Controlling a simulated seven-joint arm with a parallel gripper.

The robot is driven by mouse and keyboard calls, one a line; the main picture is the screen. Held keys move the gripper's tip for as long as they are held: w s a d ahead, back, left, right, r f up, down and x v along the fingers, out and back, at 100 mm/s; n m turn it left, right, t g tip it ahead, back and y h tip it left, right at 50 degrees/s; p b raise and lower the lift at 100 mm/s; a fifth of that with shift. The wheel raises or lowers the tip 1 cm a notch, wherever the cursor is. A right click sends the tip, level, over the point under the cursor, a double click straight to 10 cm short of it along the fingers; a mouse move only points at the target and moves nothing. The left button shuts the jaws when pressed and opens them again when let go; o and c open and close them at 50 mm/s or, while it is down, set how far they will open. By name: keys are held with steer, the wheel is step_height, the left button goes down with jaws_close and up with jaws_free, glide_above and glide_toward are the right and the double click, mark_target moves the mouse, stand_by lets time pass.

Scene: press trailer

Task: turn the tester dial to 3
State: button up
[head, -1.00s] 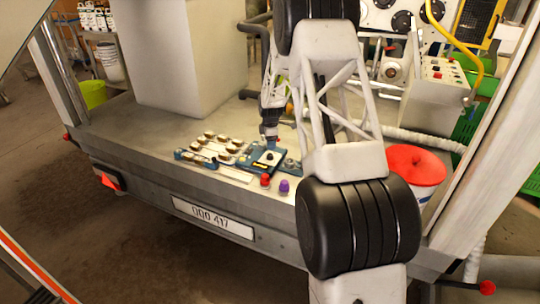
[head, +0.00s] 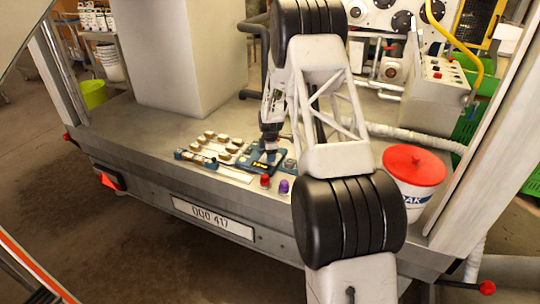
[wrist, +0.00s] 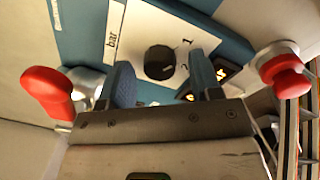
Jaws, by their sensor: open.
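The tester (head: 247,162) is a blue unit with a pale face, lying on the trailer bed near its front edge. Its round black dial (wrist: 159,62) shows in the wrist view on a white plate with printed marks, among them a 1 and "bar". I cannot read where the dial points. My gripper (head: 269,152) hangs just over the tester. In the wrist view its two blue fingers (wrist: 162,78) are open, with the dial between them in the picture, slightly beyond the tips. I cannot tell whether they touch it. In the head view the gripper hides much of the tester face.
A red knob (head: 265,181) and a purple knob (head: 284,187) stand close in front of the tester. Several brown-topped pieces (head: 222,139) sit to its left. A white bucket with a red lid (head: 414,165) stands to the right. A large pale box (head: 190,55) is behind.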

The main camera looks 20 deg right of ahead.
steer(key=shift+f, duration=0.25)
steer(key=shift+c, duration=0.4)
steer(key=c, duration=0.9)
steer(key=shift+o, duration=0.2)
